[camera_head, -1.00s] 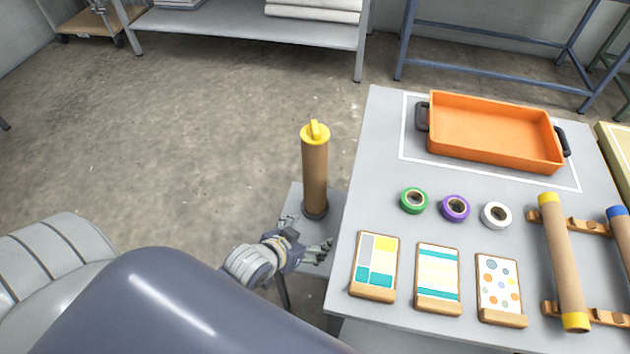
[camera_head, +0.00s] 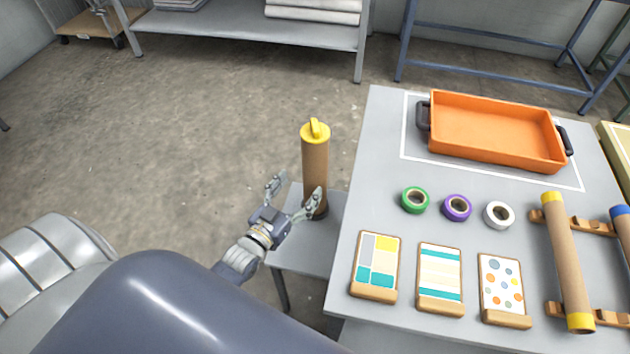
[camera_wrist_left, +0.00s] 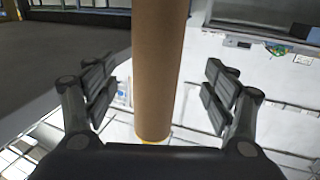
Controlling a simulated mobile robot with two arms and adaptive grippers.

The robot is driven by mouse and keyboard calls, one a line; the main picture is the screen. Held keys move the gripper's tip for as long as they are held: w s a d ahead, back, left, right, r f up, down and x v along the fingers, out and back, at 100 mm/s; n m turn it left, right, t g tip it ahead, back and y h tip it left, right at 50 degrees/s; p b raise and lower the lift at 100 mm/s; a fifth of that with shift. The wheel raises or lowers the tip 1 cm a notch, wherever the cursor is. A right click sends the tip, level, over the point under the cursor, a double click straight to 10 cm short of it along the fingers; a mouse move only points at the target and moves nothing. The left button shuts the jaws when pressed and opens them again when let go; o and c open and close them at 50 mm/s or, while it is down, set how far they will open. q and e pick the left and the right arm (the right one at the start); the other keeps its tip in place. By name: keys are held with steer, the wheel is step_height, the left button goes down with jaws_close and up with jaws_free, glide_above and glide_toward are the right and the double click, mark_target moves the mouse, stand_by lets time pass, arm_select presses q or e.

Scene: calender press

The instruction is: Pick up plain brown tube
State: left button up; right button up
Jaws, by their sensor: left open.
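The plain brown tube (camera_head: 315,165) stands upright on a small grey side stand (camera_head: 313,250), left of the big table. It has a yellow cap with a raised tab on top and a dark base at the bottom. My left gripper (camera_head: 292,197) is open, just in front of the tube's lower part, its fingers pointing toward it. In the left wrist view the brown tube (camera_wrist_left: 158,70) runs upright between the two spread fingers of my left gripper (camera_wrist_left: 160,92), with visible gaps on both sides. My right gripper does not show.
The grey table (camera_head: 385,150) holds an orange tray (camera_head: 490,161), green, purple and white tape rolls, and several pattern cards. Another brown tube with yellow ends (camera_head: 568,265) lies on a wooden rack at right. Open floor lies left of the stand.

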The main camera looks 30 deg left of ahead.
mark_target(316, 170)
arm_select(q)
steer(key=w, duration=0.3)
steer(key=shift+d+f+b, duration=0.1)
steer(key=shift+f+b, duration=0.05)
steer(key=shift+b, duration=0.25)
steer(key=w+b, duration=0.1)
steer(key=w, duration=0.2)
steer(key=w+b, duration=0.1)
steer(key=shift+w+d+f+b, duration=0.1)
steer(key=shift+w+d+b, duration=0.2)
steer(key=shift+w+d, duration=0.1)
steer(key=shift+c, duration=0.2)
steer(key=c, duration=1.2)
